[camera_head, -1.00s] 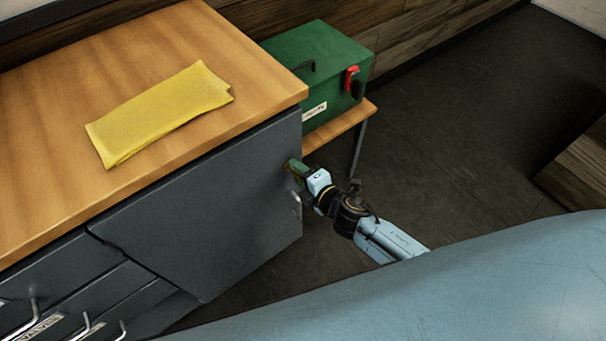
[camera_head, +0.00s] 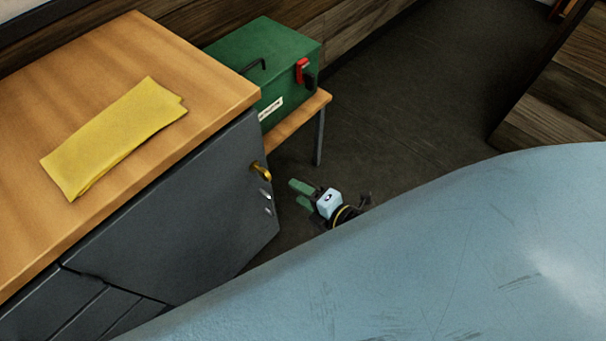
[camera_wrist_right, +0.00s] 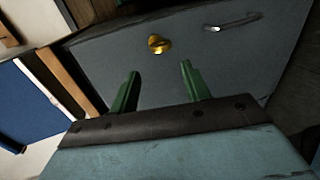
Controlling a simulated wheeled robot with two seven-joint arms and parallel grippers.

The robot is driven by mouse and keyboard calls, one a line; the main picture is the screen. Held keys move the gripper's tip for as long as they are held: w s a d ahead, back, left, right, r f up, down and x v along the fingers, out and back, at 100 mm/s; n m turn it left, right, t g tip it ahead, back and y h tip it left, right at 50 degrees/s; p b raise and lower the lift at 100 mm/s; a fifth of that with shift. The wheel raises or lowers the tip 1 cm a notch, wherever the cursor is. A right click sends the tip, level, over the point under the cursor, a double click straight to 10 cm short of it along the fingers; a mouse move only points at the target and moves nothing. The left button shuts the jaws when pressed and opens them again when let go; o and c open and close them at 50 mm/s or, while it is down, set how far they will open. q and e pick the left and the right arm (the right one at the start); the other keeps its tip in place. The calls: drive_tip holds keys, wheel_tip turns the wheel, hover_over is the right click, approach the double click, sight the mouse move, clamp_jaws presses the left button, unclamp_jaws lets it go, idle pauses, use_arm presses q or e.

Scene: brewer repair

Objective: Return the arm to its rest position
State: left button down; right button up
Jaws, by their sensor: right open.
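My right gripper (camera_head: 299,194) is open and empty, with green fingers, just to the right of the dark grey cabinet door (camera_head: 190,215) in the head view. Its fingers are apart from the door and from the brass knob (camera_head: 261,171) on it. In the right wrist view the two green fingers (camera_wrist_right: 157,92) are spread with nothing between them. The brass knob (camera_wrist_right: 159,44) is ahead of them on the grey cabinet face. The rest of my right arm is mostly hidden behind a large pale blue part of mine. My left gripper is not in view.
A yellow cloth (camera_head: 113,138) lies on the wooden worktop (camera_head: 215,85). A green toolbox (camera_head: 262,62) with a red latch stands on a low wooden bench (camera_head: 309,108) behind the cabinet. A metal handle (camera_wrist_right: 232,23) is on the cabinet face. Dark floor (camera_head: 410,105) is clear to the right.

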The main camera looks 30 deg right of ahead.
drive_tip(key=shift+f, duration=0.1)
idle(0.4)
drive_tip(key=s+d+f+m+g+h, duration=0.1)
drive_tip(key=s+d+f+m+g, duration=0.15)
drive_tip(key=f, duration=0.35)
drive_tip(key=s+d+f+m+g+h, duration=0.1)
drive_tip(key=s+d+f+m+h, duration=0.15)
drive_tip(key=f, duration=0.45)
drive_tip(key=s+d+f+m+g+h, duration=0.1)
drive_tip(key=s+d+f+m, duration=0.25)
drive_tip(key=f, duration=0.25)
drive_tip(key=s+d+f+m+g, duration=0.1)
drive_tip(key=s+f+m+g, duration=0.1)
drive_tip(key=s, duration=0.5)
drive_tip(key=s+d+f+m+g+h, duration=0.1)
drive_tip(key=s+d+f+m+g, duration=0.1)
drive_tip(key=s+f+m, duration=0.3)
drive_tip(key=s+d+f+m+g, duration=0.2)
drive_tip(key=s+f, duration=0.4)
drive_tip(key=s, duration=0.4)
drive_tip(key=shift+s+m+g, duration=0.3)
drive_tip(key=shift+m+g, duration=0.55)
drive_tip(key=shift+g, duration=0.2)
drive_tip(key=shift+f, duration=0.1)
